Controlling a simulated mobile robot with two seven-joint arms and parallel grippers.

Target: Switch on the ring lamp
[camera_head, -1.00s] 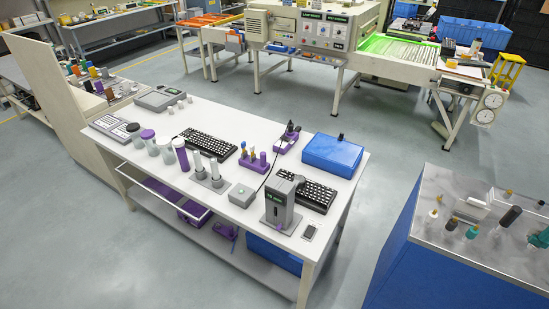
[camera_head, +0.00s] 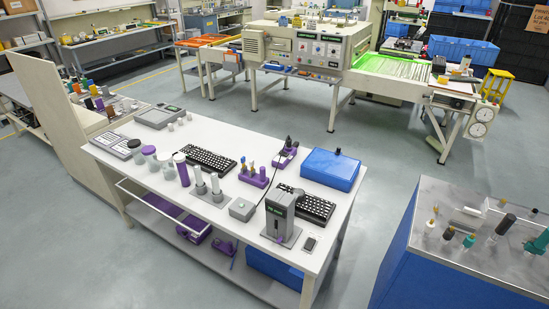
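I cannot make out a ring lamp anywhere in the head view. The nearest workplace is a white workbench (camera_head: 150,165). I cannot tell whether either belongs to a lamp. Neither of my grippers is in view.
A blue cabinet with a metal top (camera_head: 455,262) stands at the right. Grey floor (camera_head: 385,165) is clear between them.

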